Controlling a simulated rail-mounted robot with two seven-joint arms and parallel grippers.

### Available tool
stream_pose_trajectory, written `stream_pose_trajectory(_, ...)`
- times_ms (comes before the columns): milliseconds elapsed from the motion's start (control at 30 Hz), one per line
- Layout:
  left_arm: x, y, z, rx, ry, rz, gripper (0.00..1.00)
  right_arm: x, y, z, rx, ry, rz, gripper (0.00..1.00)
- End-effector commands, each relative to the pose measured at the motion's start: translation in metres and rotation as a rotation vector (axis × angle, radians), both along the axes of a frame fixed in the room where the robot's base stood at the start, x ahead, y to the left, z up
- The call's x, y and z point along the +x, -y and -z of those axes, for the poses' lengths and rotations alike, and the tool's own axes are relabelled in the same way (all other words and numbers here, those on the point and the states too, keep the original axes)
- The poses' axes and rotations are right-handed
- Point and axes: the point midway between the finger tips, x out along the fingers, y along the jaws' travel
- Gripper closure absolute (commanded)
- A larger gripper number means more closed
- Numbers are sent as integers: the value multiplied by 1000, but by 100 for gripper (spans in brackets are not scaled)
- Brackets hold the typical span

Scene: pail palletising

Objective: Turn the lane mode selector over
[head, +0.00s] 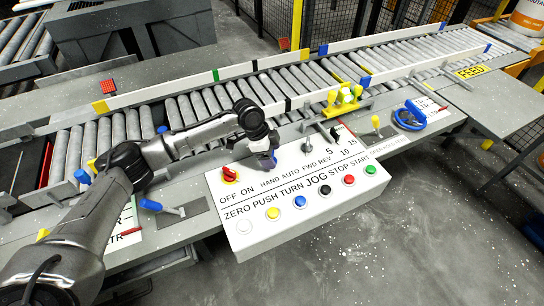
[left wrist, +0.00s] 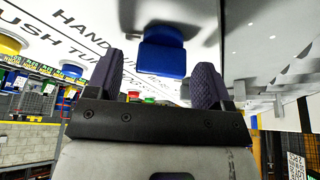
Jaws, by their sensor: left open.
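The control panel (head: 300,217) is a white box with printed labels. My left gripper (head: 266,160) points down at its HAND AUTO position, which it largely hides in the head view. In the left wrist view a blue selector knob (left wrist: 162,52) sits beside the HAND lettering, just beyond and between the fingertips. My left gripper (left wrist: 157,78) is open there, with a gap visible on both sides of the knob. Which way the knob is turned I cannot tell. My right gripper does not show.
A red OFF ON knob (head: 230,175) stands left of my gripper. Several coloured push buttons line the panel's front, including a yellow one (head: 272,214). A metal lever (head: 309,117) and yellow handles (head: 343,99) stand behind. A roller conveyor (head: 290,84) runs behind the panel.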

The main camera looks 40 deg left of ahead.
Motion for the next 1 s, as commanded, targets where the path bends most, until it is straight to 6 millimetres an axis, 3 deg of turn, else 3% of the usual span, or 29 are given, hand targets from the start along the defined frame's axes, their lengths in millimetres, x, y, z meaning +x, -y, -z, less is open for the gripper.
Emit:
stream_pose_trajectory(467, 1, 2, 7, 0, 0, 0, 26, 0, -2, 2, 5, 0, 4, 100)
stream_pose_trajectory(1000, 1, 2, 6, 0, 0, 0, 75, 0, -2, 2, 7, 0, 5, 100)
